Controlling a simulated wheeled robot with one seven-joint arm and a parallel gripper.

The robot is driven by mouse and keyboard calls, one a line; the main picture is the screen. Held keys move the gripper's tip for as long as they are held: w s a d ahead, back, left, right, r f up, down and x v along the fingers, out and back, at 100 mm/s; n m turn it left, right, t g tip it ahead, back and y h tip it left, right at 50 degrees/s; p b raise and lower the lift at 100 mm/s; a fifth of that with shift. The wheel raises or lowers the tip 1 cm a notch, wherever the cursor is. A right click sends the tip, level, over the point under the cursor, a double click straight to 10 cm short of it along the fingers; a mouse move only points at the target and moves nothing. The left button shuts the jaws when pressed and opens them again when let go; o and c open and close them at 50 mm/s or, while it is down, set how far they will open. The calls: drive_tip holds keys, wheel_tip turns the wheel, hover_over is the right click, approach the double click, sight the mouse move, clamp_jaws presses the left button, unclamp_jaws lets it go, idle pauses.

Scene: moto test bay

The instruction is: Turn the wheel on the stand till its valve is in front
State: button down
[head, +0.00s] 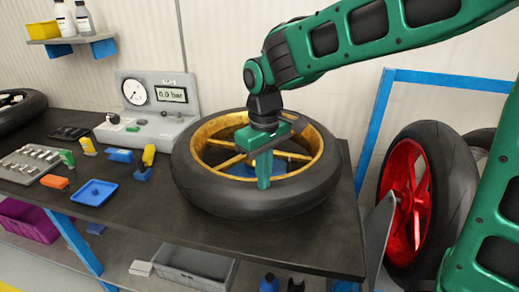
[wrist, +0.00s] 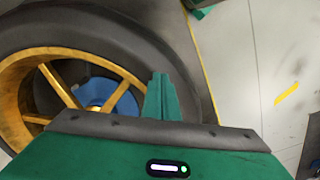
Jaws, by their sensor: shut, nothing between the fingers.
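A wheel with a black tyre (head: 215,198) and a gold rim (head: 312,138) lies flat on the dark bench. It also shows in the wrist view, with its gold spokes (wrist: 62,86). A blue round part, seemingly the stand (wrist: 97,92), shows between the spokes beneath it. I cannot make out the valve in either view. My green gripper (head: 264,184) points down over the near part of the wheel, its fingers together and empty. The closed fingers (wrist: 160,95) stand out in front of the tyre in the wrist view. Whether they touch the wheel I cannot tell.
A gauge unit (head: 155,108) reading 0.0 bar stands behind left. A blue tray (head: 94,193), an orange block (head: 55,181) and a socket rack (head: 30,165) lie on the bench's left. A red-rimmed wheel (head: 405,195) stands right, beside a blue frame (head: 377,120).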

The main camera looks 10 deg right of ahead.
sight(223, 184)
drive_tip(key=shift+f, duration=0.15)
drive_tip(key=shift+w+a, duration=0.1)
drive_tip(key=shift+a, duration=1.2)
drive_tip(key=shift+w+a, duration=0.1)
drive_tip(key=shift+a, duration=0.05)
drive_tip(key=shift+w+a+r, duration=0.1)
drive_tip(key=shift+w+a, duration=0.05)
drive_tip(key=shift+a, duration=0.4)
drive_tip(key=shift+w+a+r, duration=0.1)
drive_tip(key=shift+w+a, duration=0.05)
drive_tip(key=shift+a, duration=0.4)
drive_tip(key=shift+w+a+f, duration=0.1)
drive_tip(key=shift+w+a, duration=0.15)
drive_tip(key=shift+a, duration=0.45)
drive_tip(key=shift+w+a, duration=0.25)
drive_tip(key=shift+a, duration=0.45)
drive_tip(key=shift+w+a, duration=0.25)
drive_tip(key=shift+a, duration=0.25)
drive_tip(key=shift+w+a, duration=0.25)
drive_tip(key=shift+a, duration=0.35)
